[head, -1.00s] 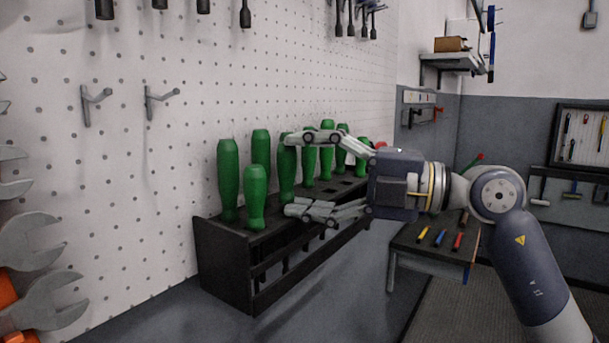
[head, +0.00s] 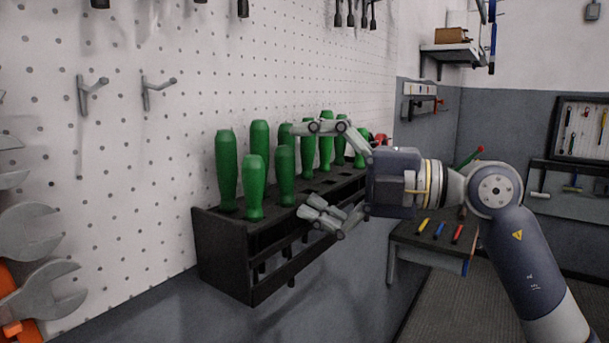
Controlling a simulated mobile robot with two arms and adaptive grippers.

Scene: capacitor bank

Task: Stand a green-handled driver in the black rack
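The black rack (head: 222,251) is fixed along the pegboard wall. Several green-handled drivers stand upright in it in two rows. One green-handled driver (head: 285,176) stands in the front row just left of my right gripper's fingertips. Another front-row driver (head: 255,187) stands at the near end. My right gripper (head: 301,170) reaches in from the right above the rack, its fingers spread wide apart with nothing clearly between them. Back-row drivers behind the upper finger are partly hidden. My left gripper is not in view.
Wrenches (head: 36,232) hang at the left edge and two empty hooks (head: 92,92) stick out of the pegboard. A side table (head: 432,246) with coloured tools stands behind my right arm. Empty holes show in the rack's front row right of the gap.

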